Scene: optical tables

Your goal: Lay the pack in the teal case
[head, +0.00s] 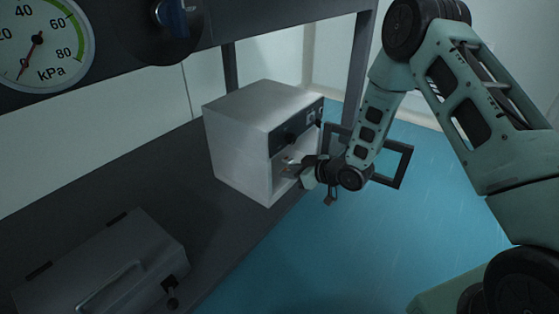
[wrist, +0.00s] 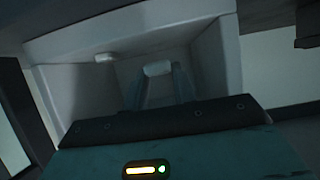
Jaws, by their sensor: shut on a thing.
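My gripper (head: 297,172) reaches into the open front of a white box-shaped cabinet (head: 235,155) on the dark bench. In the wrist view, the two fingers of my gripper (wrist: 158,76) extend into the pale interior and are shut on a small whitish block (wrist: 157,68), which seems to be the pack. Its far side is hidden. I see no clearly teal case in either view. A grey closed case (head: 110,262) with a handle and a dark latch lies on the bench at the lower left of the head view.
The cabinet's door, a dark frame (head: 398,165), stands open beside my forearm. A second small pale piece (wrist: 105,57) shows inside the cabinet. A shelf with a kPa gauge (head: 40,45) hangs over the bench. The bench (head: 180,190) is bare between cabinet and grey case.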

